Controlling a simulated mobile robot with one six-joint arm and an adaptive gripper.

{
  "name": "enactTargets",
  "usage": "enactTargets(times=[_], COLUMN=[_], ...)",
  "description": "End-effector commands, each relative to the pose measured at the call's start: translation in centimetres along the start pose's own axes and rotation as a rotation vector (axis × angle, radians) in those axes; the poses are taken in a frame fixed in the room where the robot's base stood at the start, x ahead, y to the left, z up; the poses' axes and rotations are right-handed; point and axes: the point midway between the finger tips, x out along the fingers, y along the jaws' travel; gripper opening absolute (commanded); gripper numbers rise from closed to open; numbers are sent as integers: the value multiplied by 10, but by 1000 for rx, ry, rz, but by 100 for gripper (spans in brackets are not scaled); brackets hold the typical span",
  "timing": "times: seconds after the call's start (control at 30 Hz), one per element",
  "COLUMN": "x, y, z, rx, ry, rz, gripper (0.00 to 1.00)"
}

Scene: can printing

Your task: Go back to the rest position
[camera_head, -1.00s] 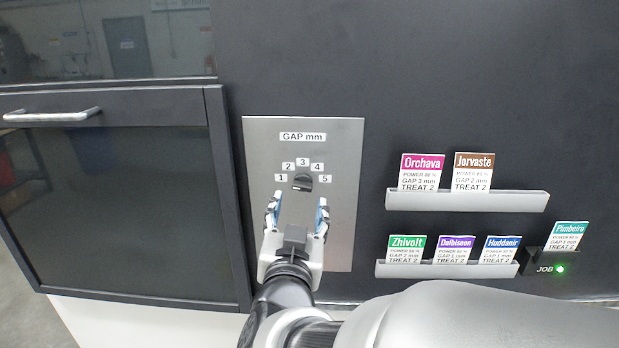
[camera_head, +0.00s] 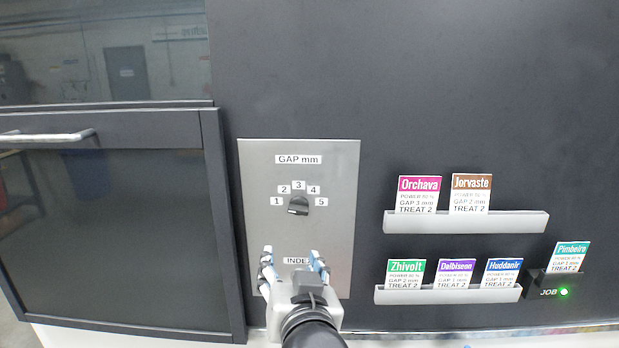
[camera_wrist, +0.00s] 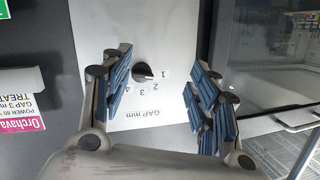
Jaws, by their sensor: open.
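My gripper (camera_head: 292,262) is open and empty in the head view, low in front of the steel GAP mm panel (camera_head: 323,165). Its fingers stand apart on either side of a partly covered label (camera_head: 296,261) that begins "INDE". The black gap knob (camera_head: 298,205) is above the fingertips, clear of them, under an arc of numbers 1 to 5. I cannot tell for sure which number it points at. In the wrist view the knob (camera_wrist: 142,71) shows between the spread blue finger pads, with nothing held. The lower end of the panel is hidden behind my gripper.
Left of the panel is a dark glass door (camera_head: 112,225) with a bar handle (camera_head: 47,136). To the right, two grey card racks (camera_head: 466,222) (camera_head: 447,295) hold several cards. A Pimbeiro card (camera_head: 571,257) stands in the JOB holder by a lit green light (camera_head: 564,292).

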Motion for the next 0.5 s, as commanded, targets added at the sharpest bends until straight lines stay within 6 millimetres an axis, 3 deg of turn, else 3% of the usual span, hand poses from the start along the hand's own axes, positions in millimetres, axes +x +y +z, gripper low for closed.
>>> enactTargets(times=[0.17, 0.27, 0.5], x=[-29, -58, -150], y=[30, 56, 134], z=[46, 78, 148], rx=[-21, -50, -91], ry=[-242, -398, -756], rz=[-69, -56, 120], gripper=[55, 55, 55])
